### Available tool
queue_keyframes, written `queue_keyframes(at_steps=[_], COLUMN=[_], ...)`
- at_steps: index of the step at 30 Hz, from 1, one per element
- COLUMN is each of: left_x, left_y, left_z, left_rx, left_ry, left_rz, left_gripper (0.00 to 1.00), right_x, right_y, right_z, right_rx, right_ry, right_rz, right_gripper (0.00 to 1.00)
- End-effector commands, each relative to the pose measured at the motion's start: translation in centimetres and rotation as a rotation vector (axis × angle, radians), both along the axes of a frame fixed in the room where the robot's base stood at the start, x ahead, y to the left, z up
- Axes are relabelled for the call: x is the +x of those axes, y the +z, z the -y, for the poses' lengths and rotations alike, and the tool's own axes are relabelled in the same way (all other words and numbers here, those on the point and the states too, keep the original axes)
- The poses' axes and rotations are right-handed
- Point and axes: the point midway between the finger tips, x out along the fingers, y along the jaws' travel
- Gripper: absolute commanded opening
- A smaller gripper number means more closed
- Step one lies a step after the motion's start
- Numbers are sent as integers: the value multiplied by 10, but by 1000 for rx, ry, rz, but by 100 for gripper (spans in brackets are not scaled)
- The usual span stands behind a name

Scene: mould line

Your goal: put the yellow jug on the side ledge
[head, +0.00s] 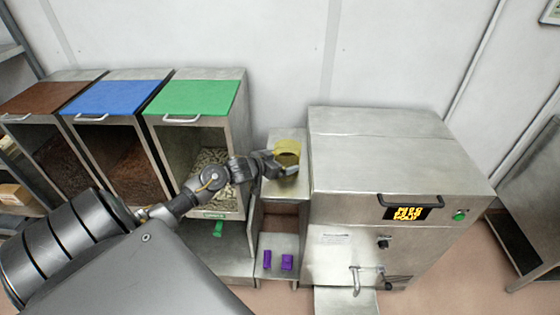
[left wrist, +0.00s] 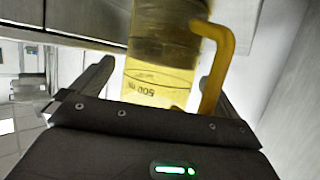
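The yellow jug (head: 287,151) is upright at the side ledge (head: 287,188), a narrow steel top left of the big machine. I cannot tell for sure whether its base touches the ledge. My left gripper (head: 276,163) is at the jug, with its fingers spread on either side. In the left wrist view the jug (left wrist: 158,80) shows upside down between the fingertips of my left gripper (left wrist: 165,95), with a gap beside the left finger. Its handle is on the right, near the other finger. My right gripper is not in view.
The steel machine (head: 395,160) rises close to the right of the ledge. Bins with a green lid (head: 195,97), a blue lid (head: 117,97) and a brown lid (head: 40,97) stand to the left. Purple pieces (head: 287,262) lie on a lower shelf below the ledge.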

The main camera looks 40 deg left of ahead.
Motion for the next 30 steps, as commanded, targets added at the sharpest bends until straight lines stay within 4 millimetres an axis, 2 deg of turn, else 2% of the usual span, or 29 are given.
queue_keyframes(at_steps=[7,21,25,30], left_x=[-5,-89,-103,-110], left_y=[5,39,45,49], left_z=[-1,-7,-8,-9], left_rx=[1,2,0,0], left_ry=[0,-1,-1,-1], left_rz=[0,-2,-1,0], left_gripper=[100,100,100,100], right_x=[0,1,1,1], right_y=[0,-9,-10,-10], right_z=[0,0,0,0], right_rx=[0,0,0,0], right_ry=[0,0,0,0], right_rz=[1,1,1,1], right_gripper=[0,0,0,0])
